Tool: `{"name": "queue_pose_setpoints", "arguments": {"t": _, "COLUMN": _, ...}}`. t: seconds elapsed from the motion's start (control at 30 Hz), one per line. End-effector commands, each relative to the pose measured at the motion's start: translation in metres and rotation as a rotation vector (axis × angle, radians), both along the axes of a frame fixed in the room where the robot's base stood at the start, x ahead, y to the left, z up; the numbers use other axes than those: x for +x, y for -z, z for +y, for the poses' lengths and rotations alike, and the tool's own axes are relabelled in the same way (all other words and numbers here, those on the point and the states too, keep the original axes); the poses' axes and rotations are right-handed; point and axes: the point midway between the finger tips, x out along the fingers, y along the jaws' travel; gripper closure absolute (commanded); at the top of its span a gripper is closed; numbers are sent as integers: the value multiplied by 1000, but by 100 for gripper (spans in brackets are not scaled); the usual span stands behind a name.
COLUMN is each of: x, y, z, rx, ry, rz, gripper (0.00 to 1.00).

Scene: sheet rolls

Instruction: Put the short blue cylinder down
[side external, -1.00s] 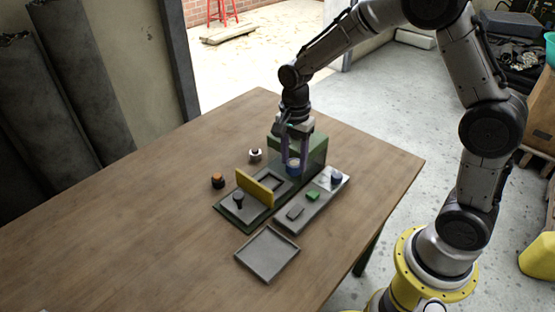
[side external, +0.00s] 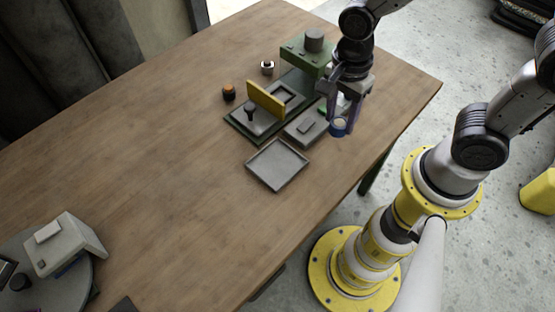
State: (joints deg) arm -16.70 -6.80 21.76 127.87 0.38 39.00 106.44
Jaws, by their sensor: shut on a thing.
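The short blue cylinder (side external: 338,127) is between the fingertips of my gripper (side external: 340,118), with its pale top face showing. My gripper is shut on it and points down. The cylinder is at the right side of the grey panel (side external: 303,130), near the table's right edge. I cannot tell whether it touches the surface below. My gripper and wrist hide the far end of the panel.
A yellow upright plate (side external: 265,100) stands on the green-edged fixture (side external: 238,124), with a green block (side external: 303,55) behind. An empty grey tray (side external: 277,165) lies in front. An orange-topped knob (side external: 229,91) and a white-and-black piece (side external: 267,67) stand left. The table's left middle is clear.

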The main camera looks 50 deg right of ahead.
Motion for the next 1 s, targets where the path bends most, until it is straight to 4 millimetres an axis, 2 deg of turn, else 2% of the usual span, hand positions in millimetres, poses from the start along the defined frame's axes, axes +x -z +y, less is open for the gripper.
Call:
{"name": "queue_pose_setpoints", "arguments": {"t": 0.03, "x": -11, "y": 0, "z": 8, "rx": 0, "ry": -34, "rz": -2, "gripper": 100}}
{"name": "queue_pose_setpoints", "arguments": {"t": 0.17, "x": -29, "y": -2, "z": 21, "rx": 2, "ry": -107, "rz": -5, "gripper": 100}}
{"name": "queue_pose_setpoints", "arguments": {"t": 0.37, "x": -29, "y": -2, "z": 33, "rx": 6, "ry": -156, "rz": -14, "gripper": 100}}
{"name": "queue_pose_setpoints", "arguments": {"t": 0.47, "x": -17, "y": 4, "z": 39, "rx": 6, "ry": -158, "rz": -13, "gripper": 100}}
{"name": "queue_pose_setpoints", "arguments": {"t": 0.83, "x": 50, "y": 38, "z": 72, "rx": 6, "ry": -157, "rz": -13, "gripper": 100}}
{"name": "queue_pose_setpoints", "arguments": {"t": 1.0, "x": 70, "y": 67, "z": 83, "rx": 5, "ry": -157, "rz": -11, "gripper": 100}}
